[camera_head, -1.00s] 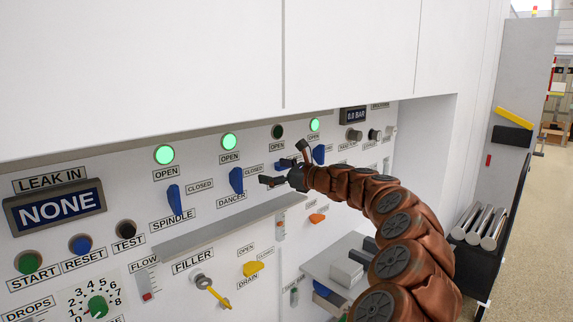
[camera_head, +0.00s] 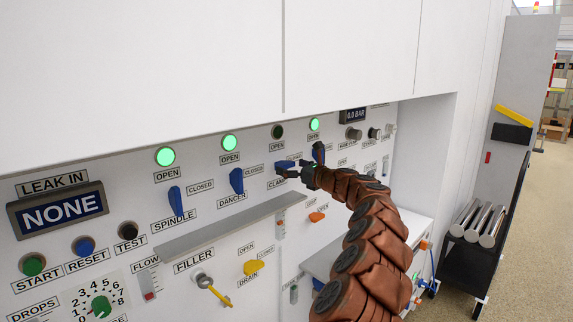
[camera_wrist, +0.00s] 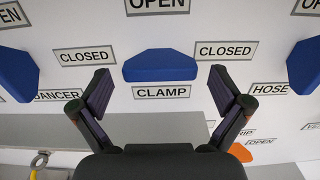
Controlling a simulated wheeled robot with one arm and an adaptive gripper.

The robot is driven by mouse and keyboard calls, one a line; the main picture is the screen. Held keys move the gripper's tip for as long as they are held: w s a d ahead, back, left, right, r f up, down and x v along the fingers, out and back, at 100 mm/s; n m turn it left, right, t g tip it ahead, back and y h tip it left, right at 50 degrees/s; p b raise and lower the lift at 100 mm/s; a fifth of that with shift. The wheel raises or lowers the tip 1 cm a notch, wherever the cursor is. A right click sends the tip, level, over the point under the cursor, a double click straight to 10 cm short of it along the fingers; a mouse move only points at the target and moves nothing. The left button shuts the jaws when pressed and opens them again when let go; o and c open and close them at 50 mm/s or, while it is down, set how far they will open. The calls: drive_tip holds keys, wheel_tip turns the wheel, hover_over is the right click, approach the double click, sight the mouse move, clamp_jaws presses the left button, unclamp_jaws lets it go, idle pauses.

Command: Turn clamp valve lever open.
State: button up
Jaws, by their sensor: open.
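The blue clamp lever (camera_wrist: 160,65) lies horizontal in the wrist view, above its CLAMP label (camera_wrist: 161,92) and below an OPEN label. It also shows in the head view (camera_head: 284,164), partly beside my fingers. My gripper (camera_wrist: 159,80) is open. Its two dark fingers are spread to the left and right of the lever, with their tips slightly below its ends in the picture. No contact is visible. In the head view my gripper (camera_head: 303,162) is at the panel by the lever. The clamp lamp (camera_head: 277,132) is dark.
The blue dancer lever (camera_head: 236,181) and spindle lever (camera_head: 175,201) stand upright to the left under lit green lamps. The hose lever (camera_wrist: 304,66) is close on the right. A grey ledge (camera_head: 220,228) juts out below the levers.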

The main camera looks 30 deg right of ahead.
drive_tip(key=shift+p+x, duration=0.3)
drive_tip(key=shift+x, duration=0.9)
drive_tip(key=c, duration=1)
